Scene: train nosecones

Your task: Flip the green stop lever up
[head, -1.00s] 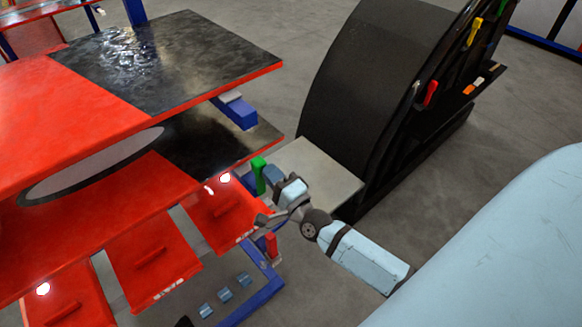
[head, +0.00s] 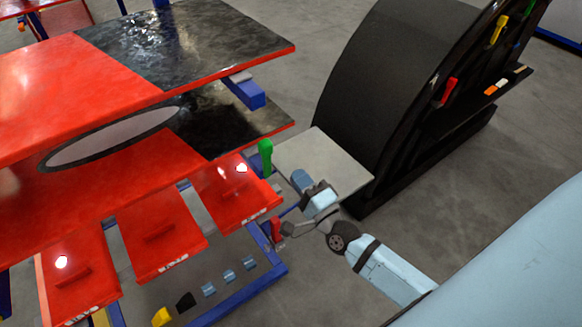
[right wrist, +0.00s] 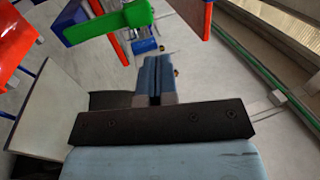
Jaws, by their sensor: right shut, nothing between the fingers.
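The green stop lever (head: 265,157) stands roughly upright at the right end of the red panels in the head view. My left gripper is not in view.
A grey plate (head: 335,165) lies behind my right gripper, with a large black curved housing (head: 385,80) beyond it. Red panels (head: 160,238) and a blue frame (head: 245,295) are to the left. A red handle (head: 276,229) hangs below the lever.

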